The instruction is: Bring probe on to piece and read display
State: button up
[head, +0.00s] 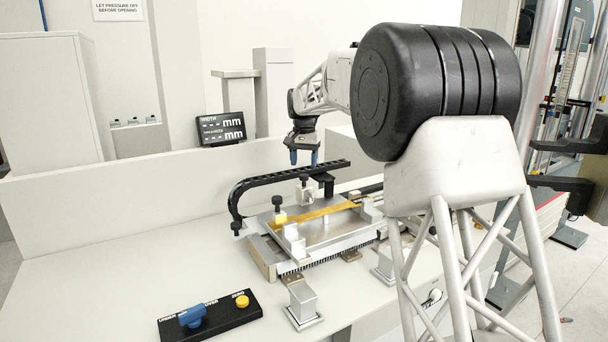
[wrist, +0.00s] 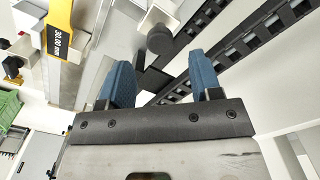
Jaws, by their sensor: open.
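The piece looks like the flat brass-coloured strip (head: 330,211) lying on the metal fixture plate (head: 322,232). I cannot tell whether that tip touches anything. My gripper (head: 303,158) points down above the arm's right part, its blue fingers apart and empty. In the wrist view the open fingers (wrist: 161,82) have a dark block and round black knob (wrist: 160,40) beyond them. The display (head: 221,129) shows dashes and "mm" on two lines.
A black control box (head: 238,318) with a blue switch (head: 193,317) and yellow button (head: 242,301) sits at the front. Black-knobbed clamps (head: 278,204) rise from the fixture. The table's left side (head: 110,260) is clear.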

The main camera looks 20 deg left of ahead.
aim_at(304, 175)
jog(key=shift+f, duration=2.35)
jog(key=shift+c, duration=0.4)
jog(key=c, duration=0.7)
